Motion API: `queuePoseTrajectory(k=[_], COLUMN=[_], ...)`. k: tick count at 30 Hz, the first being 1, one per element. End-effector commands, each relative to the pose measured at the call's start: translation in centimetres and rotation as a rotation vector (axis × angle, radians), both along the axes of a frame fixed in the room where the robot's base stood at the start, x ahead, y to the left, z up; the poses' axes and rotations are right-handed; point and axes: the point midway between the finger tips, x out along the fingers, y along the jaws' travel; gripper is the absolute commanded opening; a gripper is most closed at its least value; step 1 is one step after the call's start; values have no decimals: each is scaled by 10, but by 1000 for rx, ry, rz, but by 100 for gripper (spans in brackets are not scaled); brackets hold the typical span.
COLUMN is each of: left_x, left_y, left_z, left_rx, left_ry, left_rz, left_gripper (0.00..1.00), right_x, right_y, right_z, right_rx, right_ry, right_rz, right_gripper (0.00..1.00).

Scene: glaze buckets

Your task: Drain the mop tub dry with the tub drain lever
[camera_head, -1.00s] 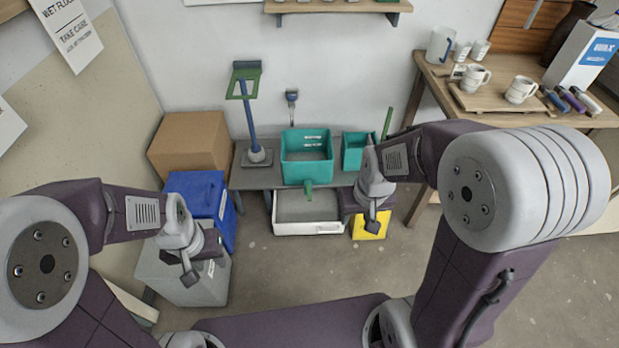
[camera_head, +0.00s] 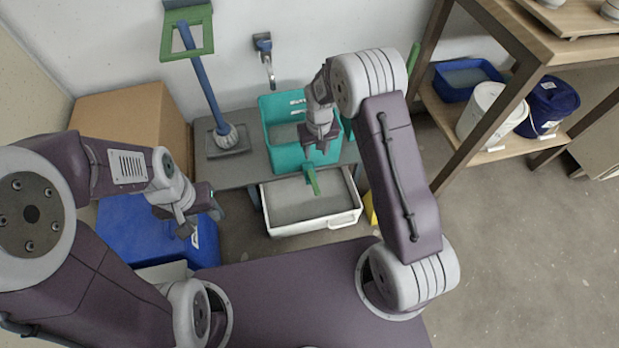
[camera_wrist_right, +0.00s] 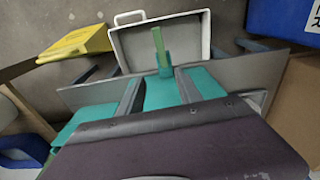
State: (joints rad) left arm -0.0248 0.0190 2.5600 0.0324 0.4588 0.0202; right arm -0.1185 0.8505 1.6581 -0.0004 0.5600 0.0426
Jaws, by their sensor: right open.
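The teal mop tub (camera_head: 276,112) stands on a grey low bench, with a grey surface inside it; I cannot tell how much water that is. Its green drain lever (camera_head: 315,186) sticks out from a teal fitting at the tub's front, above a white tray. The lever also shows in the right wrist view (camera_wrist_right: 158,42). My right gripper (camera_head: 318,148) is open and empty, over the tub's front right side, above and behind the lever, and hides part of the tub. My left gripper (camera_head: 184,226) hangs over the blue box, away from the tub; its jaws are unclear.
The white tray (camera_head: 357,212) is under the lever. A blue box (camera_head: 130,222) and cardboard box (camera_head: 135,115) are at left. A wooden shelf (camera_head: 462,150) with buckets stands at right.

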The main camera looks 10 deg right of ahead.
Motion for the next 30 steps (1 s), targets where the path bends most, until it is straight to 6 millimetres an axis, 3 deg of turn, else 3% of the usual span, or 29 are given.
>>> queuePoseTrajectory(k=[1, 5, 14, 24, 30], left_x=[0, 0, 0, 0, -1], left_y=[0, 0, 0, 0, 0], left_z=[-24, -43, -50, -87, -94], left_rx=[0, 0, 0, 0, 0], left_ry=[0, 1, 0, 0, 0], left_rz=[0, 0, 0, 0, 0], left_gripper=[36, 36, 36, 36, 36], right_x=[-6, -19, -21, -22, -21], right_y=[1, 3, 5, 4, 4], right_z=[-35, -72, -84, -153, -169], right_rx=[-3, -8, -9, -9, -9], right_ry=[23, 67, 74, 74, 73], right_rz=[4, 13, 17, 17, 17], right_gripper=[42, 42, 42, 42, 42])
